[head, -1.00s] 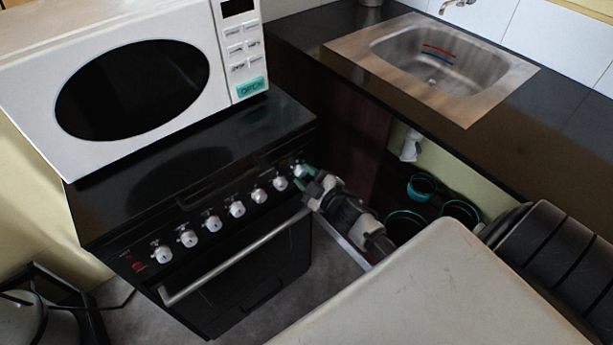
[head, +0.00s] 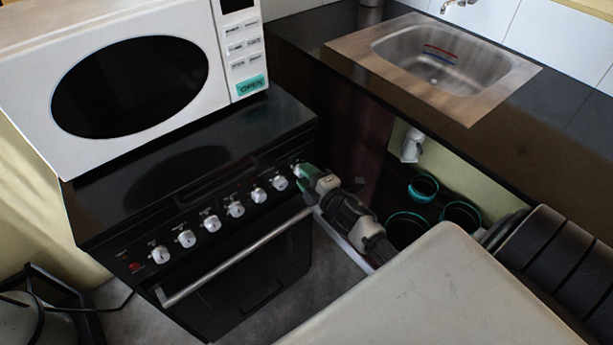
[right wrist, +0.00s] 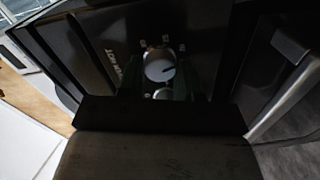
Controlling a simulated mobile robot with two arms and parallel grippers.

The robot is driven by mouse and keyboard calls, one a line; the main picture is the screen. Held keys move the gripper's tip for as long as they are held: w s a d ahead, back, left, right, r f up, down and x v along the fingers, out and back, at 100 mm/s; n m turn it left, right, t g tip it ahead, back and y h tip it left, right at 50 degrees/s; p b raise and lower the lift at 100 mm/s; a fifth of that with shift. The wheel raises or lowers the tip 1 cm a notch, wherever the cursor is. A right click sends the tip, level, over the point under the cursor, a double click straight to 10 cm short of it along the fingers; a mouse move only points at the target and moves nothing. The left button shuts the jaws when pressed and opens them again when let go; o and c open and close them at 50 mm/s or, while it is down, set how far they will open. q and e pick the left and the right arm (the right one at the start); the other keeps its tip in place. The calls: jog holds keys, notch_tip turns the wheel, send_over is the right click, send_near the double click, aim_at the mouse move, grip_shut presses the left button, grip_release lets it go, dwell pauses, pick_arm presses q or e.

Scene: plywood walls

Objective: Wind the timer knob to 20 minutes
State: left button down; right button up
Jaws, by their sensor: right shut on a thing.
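The black oven (head: 235,275) carries a row of several silver-white knobs along its front panel. My right gripper (head: 304,178) is at the right end of that row, shut on the rightmost knob (head: 298,169), which it partly covers. In the right wrist view this knob (right wrist: 160,66) is round and pale, with a dark pointer line toward the right, between the greenish fingers. Small marks surround it, too small to read. I cannot read which knob is labelled as the timer. My left gripper is not in view.
A white microwave (head: 225,85) stands on the oven top. The oven's door handle (head: 235,258) runs below the knobs. A counter with a steel sink (head: 437,62) is at the right, with teal-rimmed pots (head: 424,187) beneath it. Grey floor lies before the oven.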

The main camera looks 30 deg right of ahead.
dwell(0.3)
jog(key=o, duration=0.9)
jog(key=s, duration=1)
jog(key=shift+s+d+r, duration=0.25)
jog(key=shift+s+d, duration=0.1)
jog(key=shift+s, duration=0.05)
jog(key=shift+b, duration=0.3)
